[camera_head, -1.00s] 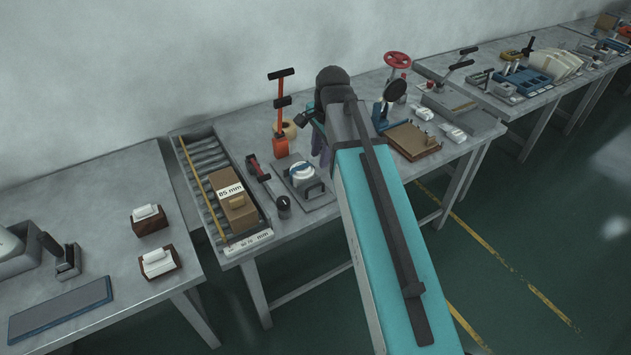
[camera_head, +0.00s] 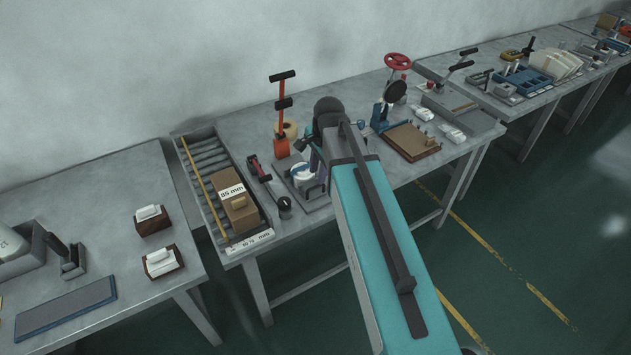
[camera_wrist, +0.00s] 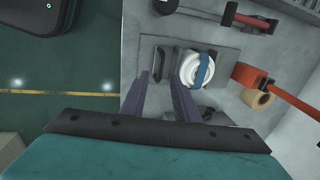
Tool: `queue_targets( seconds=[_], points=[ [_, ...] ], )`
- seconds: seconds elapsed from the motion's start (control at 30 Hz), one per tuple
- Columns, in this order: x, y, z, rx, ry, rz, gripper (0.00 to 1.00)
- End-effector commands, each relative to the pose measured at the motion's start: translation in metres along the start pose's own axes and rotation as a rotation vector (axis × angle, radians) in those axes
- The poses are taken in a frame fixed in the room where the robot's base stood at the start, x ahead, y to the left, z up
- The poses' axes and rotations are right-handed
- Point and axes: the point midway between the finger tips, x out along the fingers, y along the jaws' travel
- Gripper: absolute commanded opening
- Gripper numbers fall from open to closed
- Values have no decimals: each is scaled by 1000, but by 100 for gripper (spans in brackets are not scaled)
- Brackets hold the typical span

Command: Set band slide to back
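A grey plate (camera_wrist: 150,45) lies on the bench and carries a white round piece with a blue band (camera_wrist: 205,68) across it. A dark bar handle (camera_wrist: 158,64) stands on the plate beside the white piece. I cannot tell for sure which part is the band slide. In the head view the white piece (camera_head: 300,172) shows just left of my arm, which hides part of the plate. My gripper (camera_wrist: 160,84) is open, its two purple fingers apart and nothing visible between them. The fingertips are near the handle; contact cannot be told.
A roller tray (camera_head: 190,165) with a brown box (camera_head: 238,208) stands to the left. An orange lever stand (camera_head: 281,147) and a tape roll (camera_wrist: 257,99) are behind the plate. A red-handled tool (camera_head: 254,168) lies beside it. A brown board (camera_head: 411,141) is to the right.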

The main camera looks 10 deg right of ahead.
Motion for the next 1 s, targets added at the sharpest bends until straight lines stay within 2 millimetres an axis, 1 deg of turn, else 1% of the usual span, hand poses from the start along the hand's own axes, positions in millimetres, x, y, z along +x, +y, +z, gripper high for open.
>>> queue_targets(
  seconds=[0.4,0.6,0.8,1.0],
  points=[
    [37,0,0,1,0,1,28],
    [52,0,-1,1,0,1,28],
    [60,0,-1,1,0,0,28],
    [62,1,-1,2,0,0,28]
  ],
)
